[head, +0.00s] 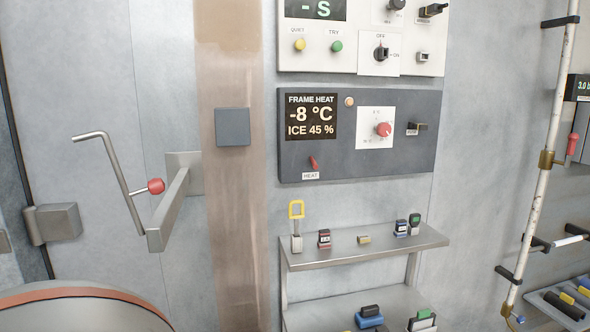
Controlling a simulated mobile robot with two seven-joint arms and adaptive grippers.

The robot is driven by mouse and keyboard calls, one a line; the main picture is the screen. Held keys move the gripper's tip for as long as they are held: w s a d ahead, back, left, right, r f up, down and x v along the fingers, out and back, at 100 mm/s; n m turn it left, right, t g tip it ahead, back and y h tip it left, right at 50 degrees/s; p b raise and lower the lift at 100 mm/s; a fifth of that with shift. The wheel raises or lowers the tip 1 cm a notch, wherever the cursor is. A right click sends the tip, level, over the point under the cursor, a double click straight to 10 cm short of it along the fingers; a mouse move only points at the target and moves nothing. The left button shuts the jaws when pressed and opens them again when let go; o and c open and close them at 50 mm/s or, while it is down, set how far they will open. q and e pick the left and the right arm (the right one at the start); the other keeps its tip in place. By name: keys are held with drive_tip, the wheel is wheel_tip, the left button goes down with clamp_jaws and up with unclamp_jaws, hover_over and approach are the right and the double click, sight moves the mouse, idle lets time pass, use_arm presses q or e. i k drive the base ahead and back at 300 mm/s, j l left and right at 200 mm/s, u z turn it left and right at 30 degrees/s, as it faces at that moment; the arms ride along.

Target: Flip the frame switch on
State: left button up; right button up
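The dark FRAME HEAT panel (345,168) is mounted on the grey wall at the upper middle. Its display (311,118) reads -8 °C and ICE 45 %. A small red toggle switch (313,162) sits below the display, above a HEAT label (311,176); its lever is too small to tell which way it is set. A red knob (383,129) on a white plate and a small amber lamp (349,101) are on the same panel. Neither of my grippers shows in the head view.
A white panel (350,55) with buttons and a rotary switch hangs above. A metal shelf (370,250) holding small items juts out below. At left, a bent door handle (112,175) sticks out. A pale pipe (540,150) runs down the right.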

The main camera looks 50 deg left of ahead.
sight(315, 165)
drive_tip(key=u, duration=1.35)
